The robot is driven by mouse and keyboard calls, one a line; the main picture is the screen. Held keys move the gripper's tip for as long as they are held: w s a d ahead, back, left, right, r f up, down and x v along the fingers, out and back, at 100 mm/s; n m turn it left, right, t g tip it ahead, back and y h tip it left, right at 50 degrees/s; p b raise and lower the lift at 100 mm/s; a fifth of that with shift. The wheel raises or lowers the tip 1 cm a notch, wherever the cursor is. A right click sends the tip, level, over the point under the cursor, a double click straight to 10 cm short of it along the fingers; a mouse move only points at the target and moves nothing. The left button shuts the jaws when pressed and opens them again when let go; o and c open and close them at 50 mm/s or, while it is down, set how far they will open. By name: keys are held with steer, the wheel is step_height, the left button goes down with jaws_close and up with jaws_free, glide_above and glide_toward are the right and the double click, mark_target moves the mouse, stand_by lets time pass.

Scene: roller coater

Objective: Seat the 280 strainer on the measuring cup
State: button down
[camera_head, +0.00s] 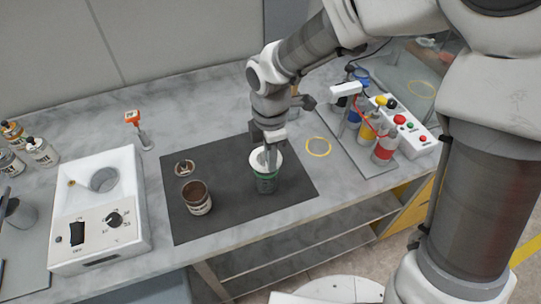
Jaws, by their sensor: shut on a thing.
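A white strainer (258,161) is at the mouth of a dark cup with a green rim (265,184), which looks like the measuring cup. The cup stands upright on the right part of a dark mat (225,222). My gripper (269,152) points down over the cup and is shut on the strainer. The fingers cover part of the strainer. I cannot tell whether the strainer rests fully on the cup's rim or is held slightly above it.
An open can of brown contents (197,197) stands left of the cup, with a round lid (185,167) behind it. A white machine (102,250) is at left. A yellow ring (318,147) marks clear bench at right, before several bottles (384,147) and a control box (408,127).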

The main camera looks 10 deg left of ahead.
steer(key=shift+f+b, duration=1)
steer(key=shift+f, duration=0.55)
stand_by(0.4)
steer(key=shift+s+f, duration=0.1)
steer(key=shift+f, duration=0.1)
steer(key=shift+f+b, duration=0.5)
steer(key=shift+f, duration=0.2)
steer(key=shift+s+d, duration=0.1)
steer(key=shift+r, duration=0.15)
stand_by(0.4)
steer(key=c, duration=0.8)
jaws_free()
steer(key=shift+r+p, duration=0.15)
steer(key=shift+p, duration=0.15)
